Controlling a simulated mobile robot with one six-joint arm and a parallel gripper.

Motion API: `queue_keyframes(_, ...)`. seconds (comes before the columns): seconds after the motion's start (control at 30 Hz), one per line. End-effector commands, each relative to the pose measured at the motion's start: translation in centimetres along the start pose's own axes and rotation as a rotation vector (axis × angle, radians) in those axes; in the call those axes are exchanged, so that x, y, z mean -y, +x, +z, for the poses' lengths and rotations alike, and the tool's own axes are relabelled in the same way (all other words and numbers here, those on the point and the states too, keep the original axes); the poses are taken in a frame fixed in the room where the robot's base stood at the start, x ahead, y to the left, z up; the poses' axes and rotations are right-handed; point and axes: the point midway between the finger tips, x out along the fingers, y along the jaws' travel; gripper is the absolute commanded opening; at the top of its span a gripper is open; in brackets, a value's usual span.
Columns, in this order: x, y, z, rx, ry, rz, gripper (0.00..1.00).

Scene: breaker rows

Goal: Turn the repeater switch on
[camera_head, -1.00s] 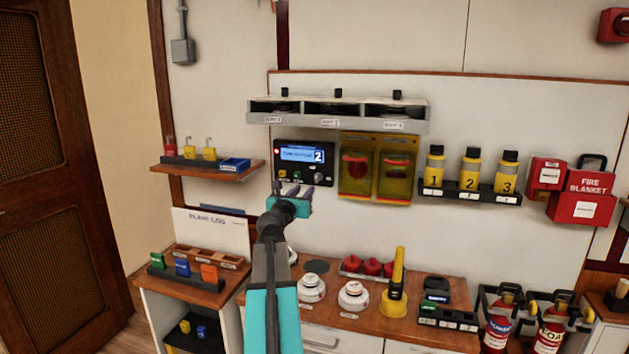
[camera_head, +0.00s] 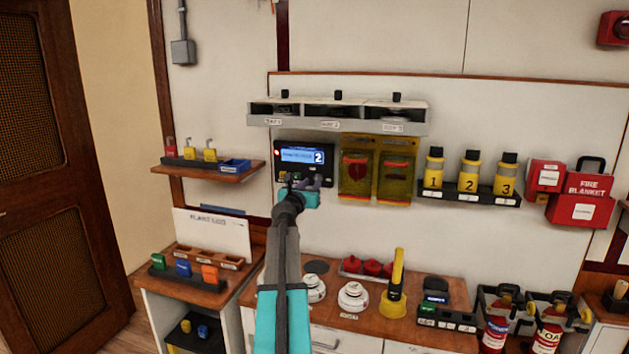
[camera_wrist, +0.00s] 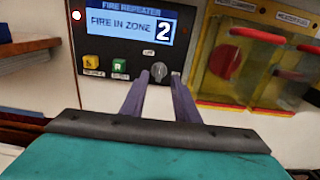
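The fire repeater panel (camera_head: 328,164) is a black box on the wall. In the wrist view the repeater (camera_wrist: 186,22) has a lit blue display reading "FIRE IN ZONE 2". A small round grey switch knob (camera_wrist: 159,70) sits below the display, with a pale pointer mark. Left of it are a yellow button (camera_wrist: 91,63) and a green button (camera_wrist: 119,65). My gripper (camera_head: 306,182) is at the panel's lower edge. In the wrist view my gripper (camera_wrist: 160,80) is open, its two fingers pointing at the panel on either side of the knob. I cannot tell whether they touch it.
Yellow transparent covers (camera_head: 375,168) hang right of the panel. A wall shelf with three bays (camera_head: 338,123) is above. A small shelf with padlocks (camera_head: 208,172) is at left. The counter (camera_head: 378,326) below holds white detectors and a yellow torch.

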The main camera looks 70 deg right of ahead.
Motion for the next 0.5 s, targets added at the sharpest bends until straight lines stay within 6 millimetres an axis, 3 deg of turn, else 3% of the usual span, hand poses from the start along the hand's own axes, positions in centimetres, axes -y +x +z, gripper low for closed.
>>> queue_keyframes(0.5,-0.1,4.6,0.1,-0.001,0.0,0.0,0.28)
